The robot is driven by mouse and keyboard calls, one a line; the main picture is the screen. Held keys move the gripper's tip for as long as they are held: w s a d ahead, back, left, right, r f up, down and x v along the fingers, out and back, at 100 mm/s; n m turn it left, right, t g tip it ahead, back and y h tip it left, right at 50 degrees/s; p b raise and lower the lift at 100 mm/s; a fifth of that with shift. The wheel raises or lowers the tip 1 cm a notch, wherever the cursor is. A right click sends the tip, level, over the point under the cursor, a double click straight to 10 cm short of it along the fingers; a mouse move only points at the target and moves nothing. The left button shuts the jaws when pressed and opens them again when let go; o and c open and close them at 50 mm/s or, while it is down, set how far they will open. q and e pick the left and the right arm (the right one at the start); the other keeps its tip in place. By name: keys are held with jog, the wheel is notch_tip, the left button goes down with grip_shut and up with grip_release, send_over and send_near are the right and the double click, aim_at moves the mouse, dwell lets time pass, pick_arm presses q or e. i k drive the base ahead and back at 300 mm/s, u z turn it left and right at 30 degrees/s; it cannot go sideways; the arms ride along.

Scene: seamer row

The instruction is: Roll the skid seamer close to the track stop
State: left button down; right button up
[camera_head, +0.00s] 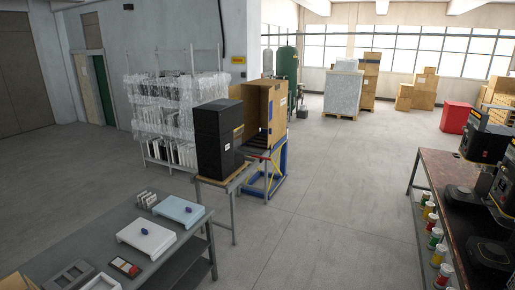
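Black machines that may be seamers stand on a dark red-brown bench (434,170) at the right edge. One black machine (484,144) is at the bench's far end; another black machine (506,185) is nearer and cut off by the picture edge. I cannot tell which, if any, is the skid seamer. I cannot make out a track stop. Neither of my grippers is in view.
Several colour-labelled cans (434,238) line the bench's left edge. A grey table (190,254) with white trays stands at lower left. The floor (340,205) between is clear.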

aim_at(217, 123)
jog(key=i, duration=4.1)
